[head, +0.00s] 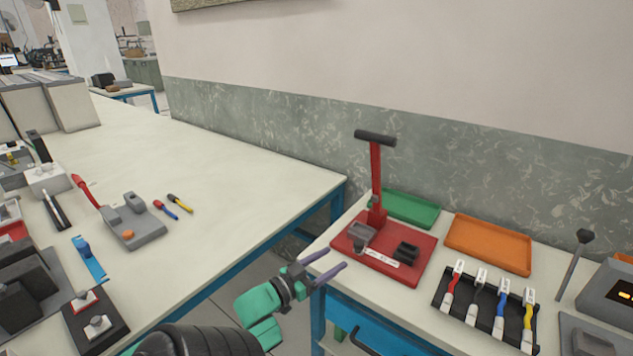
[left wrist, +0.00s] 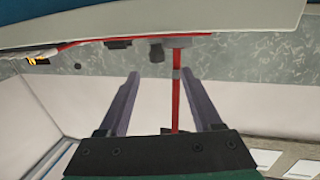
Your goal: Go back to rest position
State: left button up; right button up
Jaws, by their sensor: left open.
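My left gripper (head: 322,267) is in the lower middle of the head view, over the gap between the two tables and beside the near left corner of the right table. Its two purple-grey fingers are apart with nothing between them. In the left wrist view the open fingers (left wrist: 162,100) also show empty, with the picture upside down. The red press (head: 376,180) with its black handle stands on a red base (head: 414,272) beyond the gripper, apart from it. My right gripper is not in view.
The right table (head: 396,309) holds a green tray (head: 411,208), an orange tray (head: 488,243) and a black rack (head: 488,318) with several coloured-handled tools.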

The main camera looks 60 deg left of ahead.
pick_arm(q)
jog(key=s, duration=0.4)
jog(key=shift+s+d, duration=0.15)
jog(key=shift+s, duration=0.2)
